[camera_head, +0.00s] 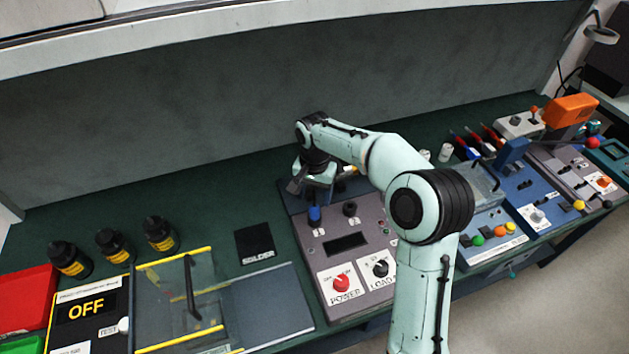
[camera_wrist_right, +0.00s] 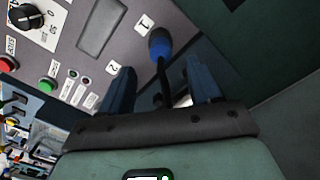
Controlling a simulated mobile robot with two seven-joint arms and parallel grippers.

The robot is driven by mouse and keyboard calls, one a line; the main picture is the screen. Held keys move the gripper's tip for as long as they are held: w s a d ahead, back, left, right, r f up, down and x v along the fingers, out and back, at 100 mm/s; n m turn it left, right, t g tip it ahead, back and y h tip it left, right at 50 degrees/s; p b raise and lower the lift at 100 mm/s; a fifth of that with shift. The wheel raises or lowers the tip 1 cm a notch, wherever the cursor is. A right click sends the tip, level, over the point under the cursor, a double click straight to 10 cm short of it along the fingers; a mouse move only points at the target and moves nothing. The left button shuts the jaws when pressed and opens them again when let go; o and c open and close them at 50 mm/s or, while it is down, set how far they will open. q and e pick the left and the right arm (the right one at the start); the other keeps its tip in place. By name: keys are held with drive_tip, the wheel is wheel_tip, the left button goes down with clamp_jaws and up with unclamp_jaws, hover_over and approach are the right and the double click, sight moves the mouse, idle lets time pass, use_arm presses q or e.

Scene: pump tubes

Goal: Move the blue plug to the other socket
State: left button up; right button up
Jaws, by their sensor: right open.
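The blue plug (camera_head: 314,215) stands upright on the grey control panel (camera_head: 308,245), at its back left. In the right wrist view the blue plug (camera_wrist_right: 159,43) shows by the label 1, with a dark stem or cable running from it toward the gripper. The other socket (camera_head: 349,208), a dark round piece, lies to the right of the plug; in the wrist view a finger seems to hide it near the label 2. My right gripper (camera_head: 312,188) is open, just behind and above the plug. In the wrist view the plug lies beyond the parted fingertips (camera_wrist_right: 162,72). My left gripper is out of view.
A clear-lidded box (camera_head: 176,275) and black bottles (camera_head: 160,233) stand left. Coloured-button consoles (camera_head: 487,237) stand right.

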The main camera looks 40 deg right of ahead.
sight(314, 206)
wheel_tip(314, 206, down, 6)
drive_tip(key=shift+w+f, duration=0.1)
drive_tip(key=shift+f, duration=0.15)
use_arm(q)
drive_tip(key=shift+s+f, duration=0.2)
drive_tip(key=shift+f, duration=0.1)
use_arm(e)
clamp_jaws()
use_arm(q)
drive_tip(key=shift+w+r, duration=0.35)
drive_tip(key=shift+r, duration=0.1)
use_arm(e)
drive_tip(key=shift+r, duration=0.75)
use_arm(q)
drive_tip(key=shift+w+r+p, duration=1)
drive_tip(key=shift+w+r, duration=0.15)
use_arm(e)
drive_tip(key=shift+r, duration=2)
